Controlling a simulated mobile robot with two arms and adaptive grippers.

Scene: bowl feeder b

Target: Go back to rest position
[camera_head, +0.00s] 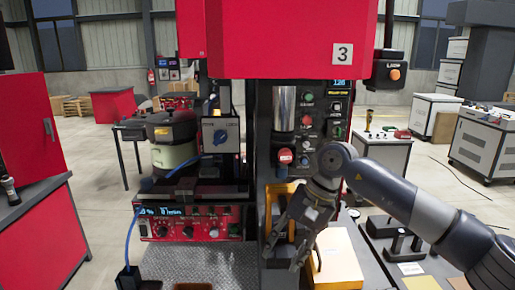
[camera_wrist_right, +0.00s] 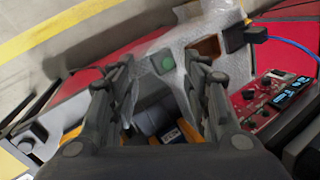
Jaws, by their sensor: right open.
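My right gripper (camera_head: 291,228) hangs pointing down in front of the red machine's column in the head view. Its fingers are spread apart, and nothing shows held between them. In the right wrist view the same open fingers (camera_wrist_right: 160,95) frame a grey surface with a round green button (camera_wrist_right: 163,64). Behind and below the gripper is a yellow bin (camera_head: 271,212) in the head view, partly hidden by the fingers. My left gripper is not in view.
The red machine (camera_head: 290,40) marked 3 stands ahead, with a button panel (camera_head: 325,115). A bowl feeder (camera_head: 173,140) sits left above a red controller (camera_head: 190,222). A yellow box (camera_head: 338,258) is close right of the gripper. Black handled parts (camera_head: 400,244) stand farther right.

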